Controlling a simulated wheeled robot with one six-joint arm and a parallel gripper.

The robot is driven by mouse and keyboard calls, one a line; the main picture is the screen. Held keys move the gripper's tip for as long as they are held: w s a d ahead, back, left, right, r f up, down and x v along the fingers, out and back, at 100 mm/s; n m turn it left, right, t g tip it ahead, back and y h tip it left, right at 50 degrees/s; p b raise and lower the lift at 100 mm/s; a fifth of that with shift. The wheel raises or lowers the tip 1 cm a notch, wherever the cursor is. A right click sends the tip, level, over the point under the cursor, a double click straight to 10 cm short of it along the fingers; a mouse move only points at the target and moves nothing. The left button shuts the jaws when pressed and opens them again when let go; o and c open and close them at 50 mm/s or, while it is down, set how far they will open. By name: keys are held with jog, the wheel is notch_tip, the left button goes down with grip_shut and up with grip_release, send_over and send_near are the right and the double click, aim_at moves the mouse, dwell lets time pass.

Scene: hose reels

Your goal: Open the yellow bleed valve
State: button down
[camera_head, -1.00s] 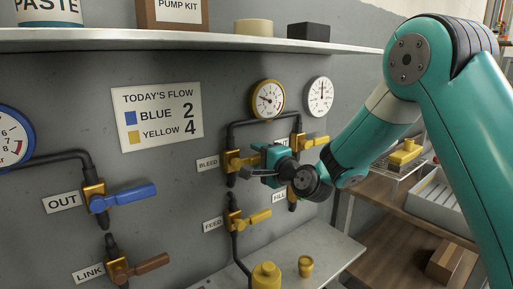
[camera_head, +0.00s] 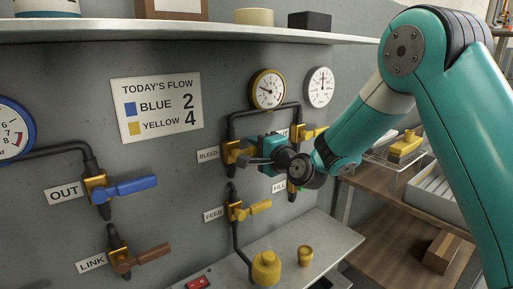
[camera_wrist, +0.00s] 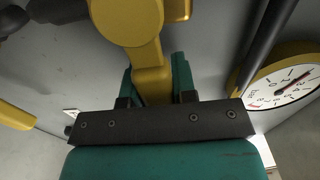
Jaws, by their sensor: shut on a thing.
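The yellow bleed valve (camera_head: 232,153) is on the grey wall, right of the "BLEED" label (camera_head: 207,155). Its handle points to the right, towards my gripper. In the wrist view the yellow handle (camera_wrist: 150,72) runs down from the round valve hub (camera_wrist: 128,20) to between the two teal fingers. My gripper (camera_head: 256,158) is shut on this handle, and one finger shows on each side of it in the wrist view (camera_wrist: 155,88). The handle's far end is hidden by the gripper body.
The yellow feed valve (camera_head: 236,211) is just below. Another yellow valve (camera_head: 309,134) is close on the right. The yellow-rimmed gauge (camera_head: 267,89) and dark pipes are above. A blue-handled valve (camera_head: 97,188) is left. A shelf (camera_head: 200,32) runs above.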

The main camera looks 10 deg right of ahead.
aim_at(227, 124)
jog(key=shift+r, duration=0.1)
jog(key=r+n+b, duration=0.1)
jog(key=n+b, duration=0.1)
jog(key=n, duration=0.1)
jog(key=a+r+n+b, duration=0.1)
jog(key=n, duration=0.1)
jog(key=r+n+b, duration=0.2)
jog(key=n, duration=0.1)
jog(key=shift+s+a+n+b, duration=0.3)
jog(key=shift+s+a, duration=0.1)
jog(key=n+b, duration=0.1)
jog(key=a+r+n+b, duration=0.1)
jog(key=n+b, duration=0.1)
jog(key=shift+s+a+r+n, duration=0.15)
jog(key=shift+s+a+n, duration=0.15)
jog(key=shift+s+n, duration=0.1)
jog(key=shift+s+a+r+n+b, duration=0.2)
jog(key=shift+a+n+b, duration=0.25)
jog(key=shift+n+b, duration=0.4)
jog(key=shift+s+a+r+n+b, duration=0.15)
jog(key=shift+a+n+b, duration=0.4)
jog(key=shift+n, duration=0.45)
jog(key=shift+s+a+r+n+b, duration=0.2)
jog(key=shift+a+n+b, duration=0.2)
jog(key=shift+n+b, duration=0.5)
jog(key=c, duration=0.9)
grip_release()
jog(key=shift+s, duration=0.1)
